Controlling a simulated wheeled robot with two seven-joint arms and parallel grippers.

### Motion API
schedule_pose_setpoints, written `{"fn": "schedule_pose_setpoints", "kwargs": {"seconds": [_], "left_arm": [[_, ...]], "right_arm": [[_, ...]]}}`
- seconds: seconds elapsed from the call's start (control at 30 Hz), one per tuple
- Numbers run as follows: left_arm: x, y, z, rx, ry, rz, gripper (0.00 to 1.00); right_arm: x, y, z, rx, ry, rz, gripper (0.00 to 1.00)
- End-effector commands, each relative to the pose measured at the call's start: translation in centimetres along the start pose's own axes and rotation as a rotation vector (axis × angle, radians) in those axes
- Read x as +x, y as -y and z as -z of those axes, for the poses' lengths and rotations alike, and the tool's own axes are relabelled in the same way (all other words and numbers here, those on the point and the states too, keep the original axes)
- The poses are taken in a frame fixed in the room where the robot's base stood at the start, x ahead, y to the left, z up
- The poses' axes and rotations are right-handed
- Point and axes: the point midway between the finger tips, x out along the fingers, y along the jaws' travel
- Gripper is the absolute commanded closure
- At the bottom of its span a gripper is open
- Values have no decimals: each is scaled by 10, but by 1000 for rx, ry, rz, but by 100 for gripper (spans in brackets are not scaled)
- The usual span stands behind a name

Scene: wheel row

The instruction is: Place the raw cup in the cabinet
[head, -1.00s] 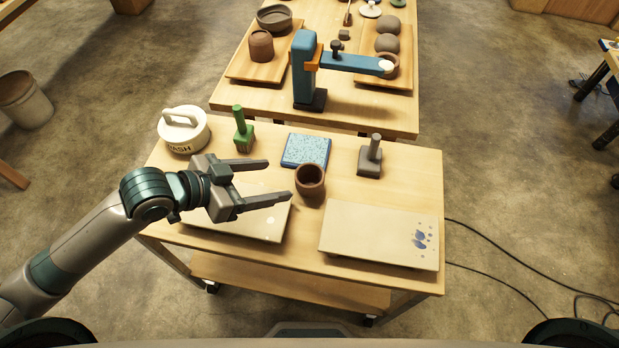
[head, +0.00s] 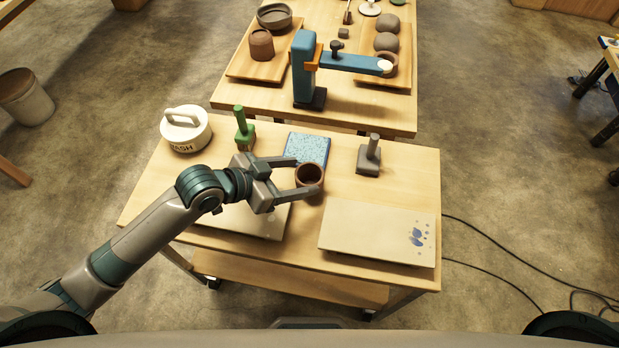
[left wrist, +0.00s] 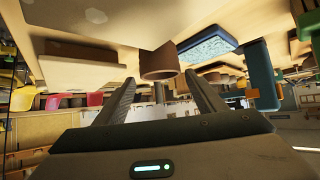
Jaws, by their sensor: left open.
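The raw cup is a small brown cup (head: 309,176) standing upright on the near wooden table (head: 390,185). My left gripper (head: 308,174) is open, with one finger on each side of the cup in the head view. In the left wrist view the cup (left wrist: 159,65) shows between and beyond the two fingertips (left wrist: 160,82); I cannot tell whether a finger touches it. The cabinet is not recognisable in these views. My right gripper is not in view.
Near the cup are a blue speckled block (head: 307,149), a grey handled stamp (head: 370,157), a green handled tool (head: 242,128) and a white lidded pot (head: 186,129). A pale board (head: 375,233) lies at the right front. A blue stand (head: 304,75) is on the farther table.

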Motion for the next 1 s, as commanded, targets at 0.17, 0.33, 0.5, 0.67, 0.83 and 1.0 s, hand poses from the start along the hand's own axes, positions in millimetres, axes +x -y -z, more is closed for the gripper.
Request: {"fn": "schedule_pose_setpoints", "kwargs": {"seconds": [0.17, 0.33, 0.5, 0.67, 0.83, 1.0], "left_arm": [[12, 0, -1, -3, 2, -1, 36], [32, 1, -4, -3, 0, -1, 36], [47, 1, -5, -1, 0, -1, 36], [50, 1, -6, 0, 0, 0, 36], [50, 1, -6, 0, 0, 0, 36], [50, 1, -6, 0, 0, 0, 36]], "right_arm": [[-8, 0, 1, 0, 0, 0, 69], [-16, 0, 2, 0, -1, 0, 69], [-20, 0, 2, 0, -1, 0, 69], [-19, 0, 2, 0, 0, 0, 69], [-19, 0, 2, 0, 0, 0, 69], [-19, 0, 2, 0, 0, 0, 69]]}}
